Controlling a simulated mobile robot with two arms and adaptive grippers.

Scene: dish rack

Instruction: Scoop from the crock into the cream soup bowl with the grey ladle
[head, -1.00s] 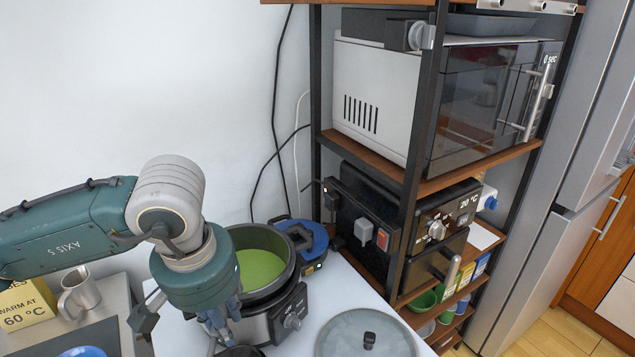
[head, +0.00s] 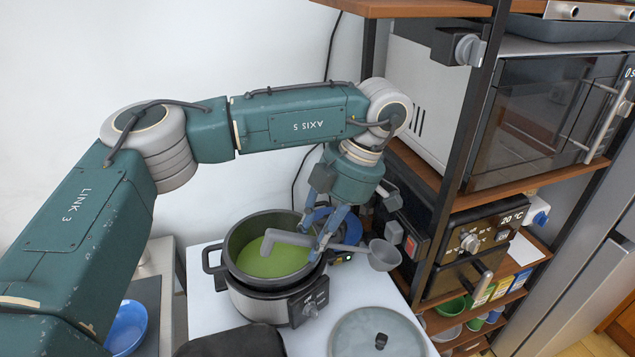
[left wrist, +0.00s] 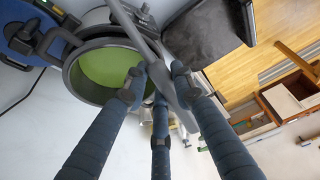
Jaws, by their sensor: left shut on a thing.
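The crock (head: 237,237) is a round dark pot in a silver cooker with green soup (head: 275,262) inside, on the white counter. My left gripper (head: 322,246) is above the crock's right rim, shut on the grey ladle (head: 350,247) by its handle. The ladle lies nearly level: its hooked handle end is over the soup, and its bowl sticks out to the right, beyond the crock. In the left wrist view, the fingers (left wrist: 157,85) close around the handle (left wrist: 150,45), with the crock (left wrist: 72,75) at upper left. I cannot make out the cream soup bowl. My right gripper is not in view.
A round grey lid (head: 350,330) lies on the counter at front right. A blue bowl (head: 127,325) is at lower left. A shelf rack (head: 455,120) with a microwave (head: 535,115) stands close on the right. A blue round thing (left wrist: 28,35) sits behind the crock.

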